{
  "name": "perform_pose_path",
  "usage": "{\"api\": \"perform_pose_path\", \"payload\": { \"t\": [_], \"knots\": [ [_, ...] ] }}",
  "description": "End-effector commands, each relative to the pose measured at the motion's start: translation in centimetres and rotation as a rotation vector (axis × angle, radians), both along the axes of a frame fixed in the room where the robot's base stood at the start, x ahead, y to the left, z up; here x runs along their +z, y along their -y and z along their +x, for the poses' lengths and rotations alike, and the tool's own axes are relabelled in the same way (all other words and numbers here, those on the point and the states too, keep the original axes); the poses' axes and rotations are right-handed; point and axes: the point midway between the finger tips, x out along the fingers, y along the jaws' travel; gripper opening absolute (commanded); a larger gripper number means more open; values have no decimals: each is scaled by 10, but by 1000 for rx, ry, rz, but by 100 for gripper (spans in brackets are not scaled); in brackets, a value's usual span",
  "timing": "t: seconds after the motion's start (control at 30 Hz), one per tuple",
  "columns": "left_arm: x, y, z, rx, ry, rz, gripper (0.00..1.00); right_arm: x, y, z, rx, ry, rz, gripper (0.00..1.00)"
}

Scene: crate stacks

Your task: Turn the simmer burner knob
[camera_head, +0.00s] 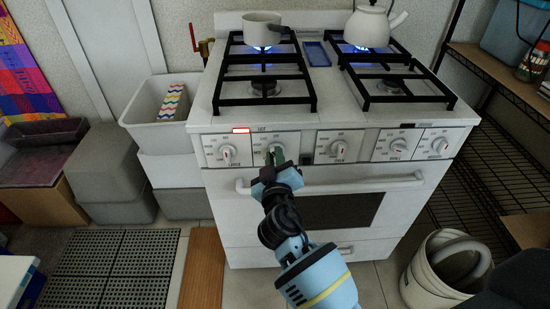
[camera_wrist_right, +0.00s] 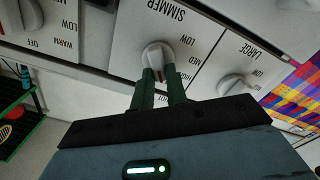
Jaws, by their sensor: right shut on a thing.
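The simmer burner knob (camera_wrist_right: 157,56) is a pale round knob on a white panel lettered SIMMER in the right wrist view. In the head view it is the second from the left on the stove (camera_head: 220,185) front, mostly hidden behind my right gripper (camera_head: 275,156). In the right wrist view the dark fingers of my right gripper (camera_wrist_right: 163,78) reach the knob and are shut on it. The fingertips partly cover its grip, so its exact setting is hard to read. My left gripper is not in view.
The large burner knob (camera_head: 227,152) is just left; a middle knob (camera_head: 338,149) is to the right. The oven handle (camera_head: 380,183) juts out below. A pot (camera_head: 262,30) and a kettle (camera_head: 368,27) stand over blue flames. A white bucket (camera_head: 415,280) is at lower right.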

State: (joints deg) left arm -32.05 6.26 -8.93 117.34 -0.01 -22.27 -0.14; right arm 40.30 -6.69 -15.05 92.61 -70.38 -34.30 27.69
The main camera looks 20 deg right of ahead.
Motion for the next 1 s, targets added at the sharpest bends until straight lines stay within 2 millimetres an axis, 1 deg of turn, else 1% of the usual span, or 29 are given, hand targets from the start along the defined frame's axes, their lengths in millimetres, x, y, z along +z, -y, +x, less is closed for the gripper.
{"api": "perform_pose_path", "payload": {
  "t": [0.33,0.37,0.5,0.53,0.83,0.93,1.0],
  "knots": [
    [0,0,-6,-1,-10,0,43,0,0,0,0,-1,-3,0],
    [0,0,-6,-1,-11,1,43,0,0,0,0,-1,-3,16],
    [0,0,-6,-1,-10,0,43,0,0,0,0,-1,-2,34],
    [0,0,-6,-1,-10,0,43,0,0,0,0,-1,-2,36],
    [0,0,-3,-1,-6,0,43,0,-1,-2,0,-1,-2,36],
    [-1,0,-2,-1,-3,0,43,-1,-3,-9,1,-2,-1,36],
    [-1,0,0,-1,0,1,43,-2,-6,-18,1,-2,-1,36]
  ]
}}
